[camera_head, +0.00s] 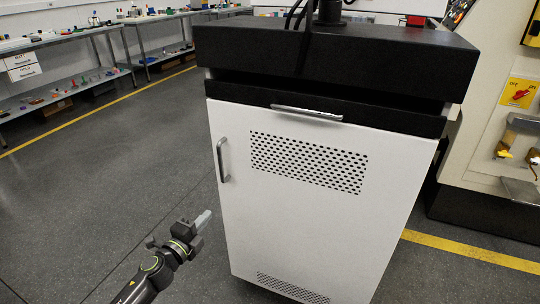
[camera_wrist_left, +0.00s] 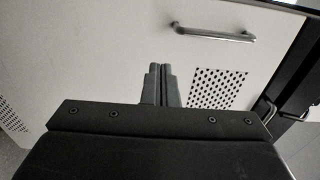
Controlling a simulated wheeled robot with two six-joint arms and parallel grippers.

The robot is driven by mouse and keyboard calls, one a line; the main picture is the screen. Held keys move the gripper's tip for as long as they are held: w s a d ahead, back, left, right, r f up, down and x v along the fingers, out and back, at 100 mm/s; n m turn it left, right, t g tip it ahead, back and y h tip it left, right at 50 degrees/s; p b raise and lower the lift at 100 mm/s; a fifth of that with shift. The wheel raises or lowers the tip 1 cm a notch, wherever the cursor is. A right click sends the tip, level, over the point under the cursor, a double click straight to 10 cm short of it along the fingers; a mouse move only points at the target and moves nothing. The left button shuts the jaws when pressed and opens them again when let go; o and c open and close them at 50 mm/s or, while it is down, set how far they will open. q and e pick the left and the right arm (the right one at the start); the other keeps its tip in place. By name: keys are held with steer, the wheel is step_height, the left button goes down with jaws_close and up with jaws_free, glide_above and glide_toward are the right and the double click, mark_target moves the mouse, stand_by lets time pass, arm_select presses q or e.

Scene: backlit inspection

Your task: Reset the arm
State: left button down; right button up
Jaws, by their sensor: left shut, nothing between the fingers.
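My left gripper (camera_head: 204,219) comes in from the bottom left in the head view. It is shut and empty, in front of the lower left part of a white cabinet (camera_head: 300,215). In the left wrist view its two grey fingers (camera_wrist_left: 157,82) are together, with the cabinet's white face (camera_wrist_left: 110,40) behind them. I cannot tell the exact gap between the fingers and the cabinet. My right gripper is not in these views.
The cabinet has a vertical handle (camera_head: 222,160) at its left edge, a horizontal handle (camera_head: 306,113) near its top and a black top (camera_head: 340,58). Shelving benches (camera_head: 60,80) stand at the back left. A machine (camera_head: 500,130) stands at the right. The floor (camera_head: 110,190) at left is clear.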

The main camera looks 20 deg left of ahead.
arm_select(q)
steer(key=s+f+n+g+y, duration=0.6)
steer(key=s+f+n+g, duration=0.3)
steer(key=s+f+n, duration=0.8)
steer(key=s+d+f+n+g+h+p, duration=0.1)
steer(key=s+d+f+n+g+h, duration=0.1)
steer(key=s+d+f+g, duration=0.5)
steer(key=s+d+f+n+g+h, duration=0.1)
steer(key=s+d+f+h, duration=0.3)
steer(key=s, duration=0.7)
steer(key=s+a+f+y+p, duration=0.2)
steer(key=s+p, duration=0.8)
steer(key=p, duration=0.6)
steer(key=shift+s+m+p, duration=0.3)
steer(key=shift+m+p, duration=0.1)
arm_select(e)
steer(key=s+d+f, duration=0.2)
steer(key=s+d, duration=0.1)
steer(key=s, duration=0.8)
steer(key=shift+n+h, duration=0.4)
arm_select(q)
steer(key=shift+a, duration=0.1)
